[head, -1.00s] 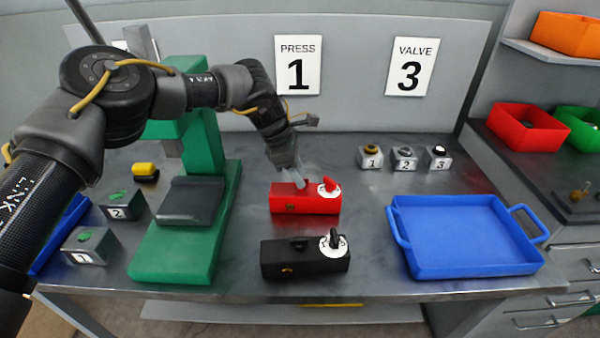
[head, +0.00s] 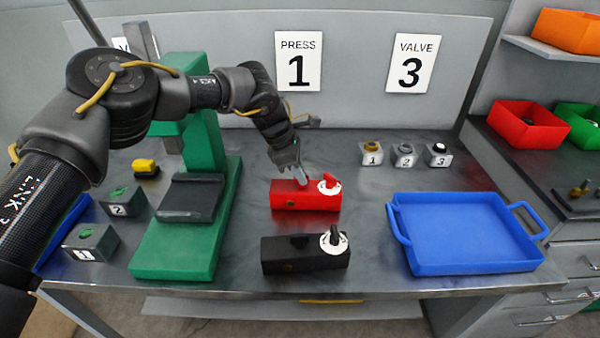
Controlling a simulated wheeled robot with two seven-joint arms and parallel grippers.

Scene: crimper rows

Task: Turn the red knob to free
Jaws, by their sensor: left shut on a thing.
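A red box (head: 290,202) sits mid-table. At its right end is a white dial with a red knob (head: 332,182) standing up from it. My left gripper (head: 303,181) reaches down onto the top of the red box, left of the white dial. It is shut on a small part there, which the fingers mostly hide. The fingertips look apart from the red knob on the dial. My right gripper is not in view.
A black box (head: 290,262) with a similar white dial sits just in front. A green press (head: 170,245) stands left and a blue tray (head: 465,268) lies right. Numbered blocks (head: 405,157) stand behind the tray. The bench between them is mostly clear.

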